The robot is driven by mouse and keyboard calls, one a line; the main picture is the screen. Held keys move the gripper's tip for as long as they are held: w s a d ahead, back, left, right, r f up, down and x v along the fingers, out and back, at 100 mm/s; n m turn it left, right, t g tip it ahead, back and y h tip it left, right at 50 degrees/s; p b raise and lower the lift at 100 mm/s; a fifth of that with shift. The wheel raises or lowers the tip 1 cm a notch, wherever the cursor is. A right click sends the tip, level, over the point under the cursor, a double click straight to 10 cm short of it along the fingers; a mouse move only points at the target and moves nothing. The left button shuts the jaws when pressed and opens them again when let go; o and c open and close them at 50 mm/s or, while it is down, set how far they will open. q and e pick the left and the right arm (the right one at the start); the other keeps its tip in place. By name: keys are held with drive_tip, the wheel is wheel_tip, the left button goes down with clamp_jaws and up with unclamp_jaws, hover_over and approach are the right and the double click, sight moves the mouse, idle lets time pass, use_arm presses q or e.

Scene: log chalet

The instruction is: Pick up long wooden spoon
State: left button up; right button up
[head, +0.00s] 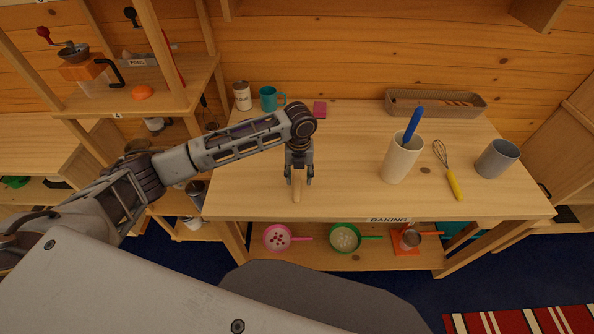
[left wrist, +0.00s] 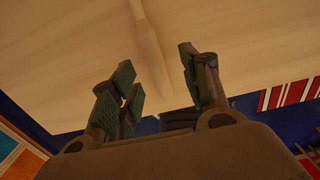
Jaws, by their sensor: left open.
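The long wooden spoon (head: 297,190) lies on the wooden table, its pale handle pointing toward the front edge. Its far end is hidden under my left gripper in the head view. My left gripper (head: 298,180) points down over the spoon with its fingers apart, one on each side of the handle. In the left wrist view the spoon (left wrist: 150,45) shows as a pale shaft against similar wood, beyond the gap between the open fingers (left wrist: 160,85). I cannot tell whether the fingers touch the table. My right gripper is not in view.
Pans (head: 345,237) sit on the shelf below.

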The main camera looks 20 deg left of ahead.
sight(297, 184)
use_arm(q)
drive_tip(key=f, duration=0.3)
drive_tip(key=shift+s+a+f+p, duration=0.15)
drive_tip(key=shift+a+f+p, duration=0.15)
drive_tip(key=shift+p, duration=0.1)
drive_tip(key=shift+f, duration=0.55)
drive_tip(key=shift+c, duration=0.2)
clamp_jaws()
